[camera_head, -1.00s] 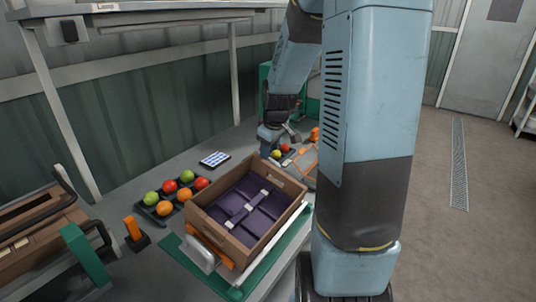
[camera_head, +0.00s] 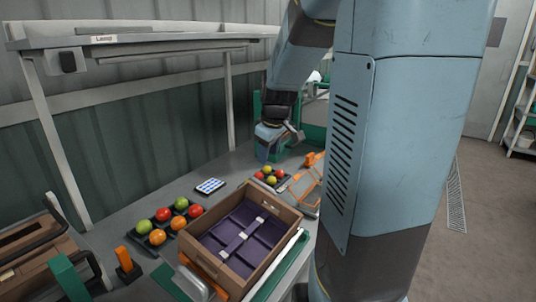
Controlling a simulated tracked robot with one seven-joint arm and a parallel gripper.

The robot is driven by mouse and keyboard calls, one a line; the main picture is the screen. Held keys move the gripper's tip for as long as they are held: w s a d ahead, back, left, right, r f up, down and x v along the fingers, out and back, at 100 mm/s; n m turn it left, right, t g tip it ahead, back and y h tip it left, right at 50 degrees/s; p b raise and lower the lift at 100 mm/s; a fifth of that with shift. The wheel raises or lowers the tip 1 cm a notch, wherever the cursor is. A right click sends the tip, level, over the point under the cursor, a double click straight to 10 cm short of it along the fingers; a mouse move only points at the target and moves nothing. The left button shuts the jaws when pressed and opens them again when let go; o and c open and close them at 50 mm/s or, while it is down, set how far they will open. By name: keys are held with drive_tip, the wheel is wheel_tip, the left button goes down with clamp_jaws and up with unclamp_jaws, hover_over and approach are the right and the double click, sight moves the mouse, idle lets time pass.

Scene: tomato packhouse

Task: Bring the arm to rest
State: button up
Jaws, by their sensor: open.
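My arm stands large at the right of the view, its forearm reaching back over the bench. My gripper (camera_head: 296,133) is open at the end of the arm, in the air above the back of the bench. No object shows between its fingers. Below it, a little to the left, a small dark tray (camera_head: 257,181) holds several red and yellow-green tomatoes; the gripper is apart from it.
A brown crate (camera_head: 202,263) with a purple insert stands at the bench front. Left of it is a dark tray (camera_head: 157,247) of red, green and orange tomatoes. A white card (camera_head: 210,186) lies behind. An orange-framed item (camera_head: 306,187) lies right. A shelf frame (camera_head: 45,120) rises at left.

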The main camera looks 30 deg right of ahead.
idle(0.3)
drive_tip(key=s+a+r+m, duration=0.2)
drive_tip(key=s+a, duration=0.1)
drive_tip(key=s, duration=0.3)
drive_tip(key=s+a+r+m+t, duration=0.1)
drive_tip(key=s+a+r, duration=0.2)
drive_tip(key=s, duration=0.4)
drive_tip(key=s+a+r+m, duration=0.2)
drive_tip(key=s+a, duration=0.2)
drive_tip(key=s, duration=0.3)
drive_tip(key=shift+s+a+r+m+t, duration=0.25)
drive_tip(key=shift+a+r+m+t, duration=0.05)
drive_tip(key=shift+t, duration=0.1)
drive_tip(key=shift+d, duration=0.1)
